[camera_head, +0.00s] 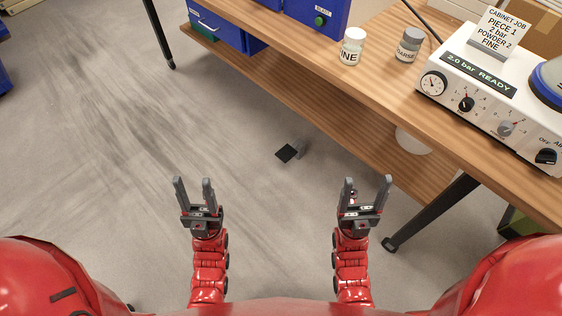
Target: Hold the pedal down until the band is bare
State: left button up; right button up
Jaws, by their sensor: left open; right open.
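A small black and grey pedal (287,153) lies on the floor just in front of the table's lower shelf. Neither gripper touches it. My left gripper (193,184) is open and empty, to the left of the pedal and nearer to me. My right gripper (366,183) is open and empty, to the right of the pedal and nearer to me. The band is not visible in this view. A white control unit (465,75) on the table reads "2.0 bar READY". A card (496,33) on it reads "CABINET JOB PIECE 1 2 bar POWDER 2 FINE".
The wooden table (380,85) runs from the upper middle to the right. Two jars, one labelled FINE (352,46) and one dark (409,45), stand on it. A blue cabinet (318,14) with a green button is at the back. A black table leg (430,212) stands at right. The floor at left is clear.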

aim_at(287, 152)
jog(key=i+l+u, duration=0.4)
jog(key=l, duration=0.2)
jog(key=i+l+u, duration=0.45)
jog(key=l, duration=0.25)
jog(key=k, duration=0.05)
